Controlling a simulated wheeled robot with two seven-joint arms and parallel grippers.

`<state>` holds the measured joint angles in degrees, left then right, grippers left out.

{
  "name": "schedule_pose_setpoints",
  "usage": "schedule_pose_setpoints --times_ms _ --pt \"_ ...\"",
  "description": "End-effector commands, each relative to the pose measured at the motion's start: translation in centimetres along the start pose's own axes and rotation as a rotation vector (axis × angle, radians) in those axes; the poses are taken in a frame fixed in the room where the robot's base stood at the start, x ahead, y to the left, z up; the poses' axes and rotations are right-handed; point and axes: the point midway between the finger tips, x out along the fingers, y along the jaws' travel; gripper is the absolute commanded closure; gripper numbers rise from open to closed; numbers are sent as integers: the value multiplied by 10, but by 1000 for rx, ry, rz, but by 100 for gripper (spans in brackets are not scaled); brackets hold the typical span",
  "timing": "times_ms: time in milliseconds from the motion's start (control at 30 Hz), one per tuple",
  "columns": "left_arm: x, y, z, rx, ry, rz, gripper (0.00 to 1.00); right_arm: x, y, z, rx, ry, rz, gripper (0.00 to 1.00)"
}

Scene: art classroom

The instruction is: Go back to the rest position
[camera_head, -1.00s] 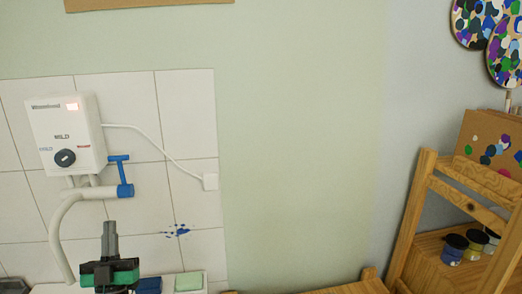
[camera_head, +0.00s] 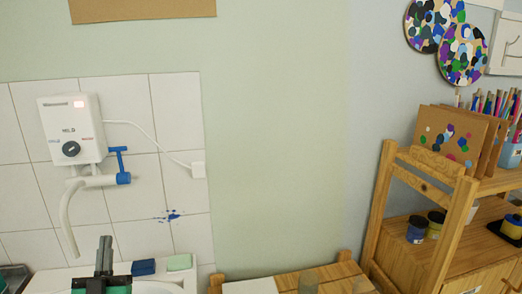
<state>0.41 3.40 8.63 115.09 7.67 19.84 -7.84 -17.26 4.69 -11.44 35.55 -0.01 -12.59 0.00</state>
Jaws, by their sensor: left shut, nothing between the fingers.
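My left gripper (camera_head: 103,258) shows at the bottom left of the head view, in front of the sink. Its dark fingers point up and are shut together with nothing between them. The green and black gripper body is cut off by the lower edge. It is below the curved white spout of the water heater (camera_head: 72,130). My right gripper is not in view.
A sink (camera_head: 160,289) holds a blue sponge (camera_head: 144,267) and a green one (camera_head: 179,262) on its back ledge. A wooden table (camera_head: 335,275) stands right of it.

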Motion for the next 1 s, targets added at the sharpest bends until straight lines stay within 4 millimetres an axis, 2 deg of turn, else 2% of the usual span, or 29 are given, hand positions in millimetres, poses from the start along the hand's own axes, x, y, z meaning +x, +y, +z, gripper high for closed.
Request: schedule_pose_setpoints --times_ms 133,267,367,467,600,733,867,1000 --pt "-13 10 14 -6 -112 36 100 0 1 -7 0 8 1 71" --pt "-28 21 29 -12 -234 71 100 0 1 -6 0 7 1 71" --pt "-48 32 43 -16 -360 107 100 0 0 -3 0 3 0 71" --pt "-77 44 59 -17 -526 152 100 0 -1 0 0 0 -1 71" --pt "-131 61 78 -18 -789 215 100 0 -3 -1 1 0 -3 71" --pt "-189 71 85 -7 -1035 268 100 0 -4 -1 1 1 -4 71" --pt "-250 77 82 6 -1280 315 100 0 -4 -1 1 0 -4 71" --pt "-312 78 66 29 -1527 355 100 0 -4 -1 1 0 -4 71"
